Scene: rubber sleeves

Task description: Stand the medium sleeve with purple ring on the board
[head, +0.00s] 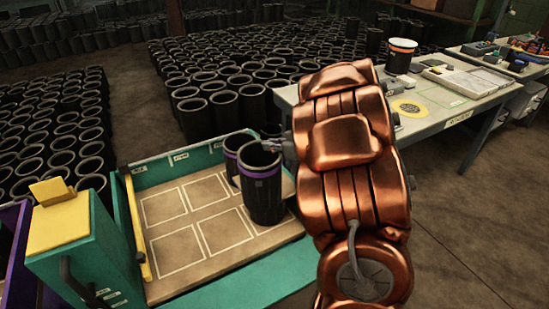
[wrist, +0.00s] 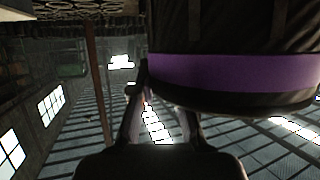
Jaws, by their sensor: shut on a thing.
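A black sleeve with a purple ring (head: 263,190) is upright over the right part of the tan board (head: 180,262), which has white outlined rectangles. I cannot tell whether its base touches the board. A second dark sleeve with a purple ring (head: 231,160) stands just behind it to the left, partly hidden. My gripper (head: 279,149) is at the upper right of the front sleeve, shut on its wall near the rim. In the wrist view the held sleeve (wrist: 235,73) fills the upper right, and my gripper (wrist: 160,95) shows below left of it, one fingertip partly hidden.
The board lies in a green-walled station with a yellow bar (head: 137,228) and a yellow-topped box (head: 58,222) at its left. Many black sleeves crowd the floor behind. Several board rectangles at left are bare.

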